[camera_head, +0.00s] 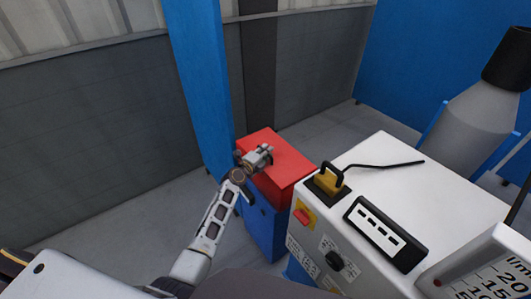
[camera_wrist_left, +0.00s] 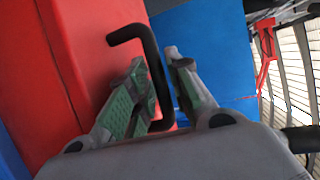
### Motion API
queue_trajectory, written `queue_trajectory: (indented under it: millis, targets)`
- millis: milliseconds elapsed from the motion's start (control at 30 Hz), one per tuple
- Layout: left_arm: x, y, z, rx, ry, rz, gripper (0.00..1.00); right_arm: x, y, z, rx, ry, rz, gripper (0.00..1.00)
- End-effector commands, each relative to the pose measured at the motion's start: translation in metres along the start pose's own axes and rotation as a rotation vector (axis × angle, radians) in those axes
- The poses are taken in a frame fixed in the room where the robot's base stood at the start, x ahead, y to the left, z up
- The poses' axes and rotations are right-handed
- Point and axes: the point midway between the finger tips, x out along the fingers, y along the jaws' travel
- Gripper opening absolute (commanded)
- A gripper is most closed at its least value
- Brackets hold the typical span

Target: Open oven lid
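The oven is a blue box (camera_head: 262,228) with a red lid (camera_head: 287,170), standing left of the white machine. The lid looks shut. In the left wrist view the red lid (camera_wrist_left: 85,30) fills the left side, and a bent black handle (camera_wrist_left: 127,34) sticks out from it. My left gripper (camera_head: 264,153) is at the lid's left side. In the left wrist view its two fingers (camera_wrist_left: 156,68) stand on either side of the handle bar. The left finger is close to the bar, and a narrow gap shows at the right finger. My right gripper is out of view.
A white machine (camera_head: 380,165) with a yellow-and-black plug, a black cable and switches stands close on the right. A blue post (camera_head: 200,80) rises just behind the oven. A grey wall (camera_head: 100,135) is behind. Bare floor (camera_head: 120,215) lies to the left.

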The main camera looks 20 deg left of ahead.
Motion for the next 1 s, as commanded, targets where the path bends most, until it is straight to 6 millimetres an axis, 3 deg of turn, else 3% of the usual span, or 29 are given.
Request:
queue_trajectory:
  millis: [33, 100, 567, 1000]
  targets:
    - [0.000, 0.000, 0.000, 0.000, 0.000, 0.000, 0.09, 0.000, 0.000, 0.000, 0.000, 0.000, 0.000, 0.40]
    - [0.000, 0.000, 0.000, 0.000, 0.000, 0.000, 0.00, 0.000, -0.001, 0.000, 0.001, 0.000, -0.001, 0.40]
    - [0.000, 0.000, 0.000, 0.001, 0.000, 0.001, 0.00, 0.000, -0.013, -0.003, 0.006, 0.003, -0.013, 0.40]
    - [0.002, -0.007, 0.000, 0.001, 0.000, -0.003, 0.00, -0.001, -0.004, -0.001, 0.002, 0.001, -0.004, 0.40]
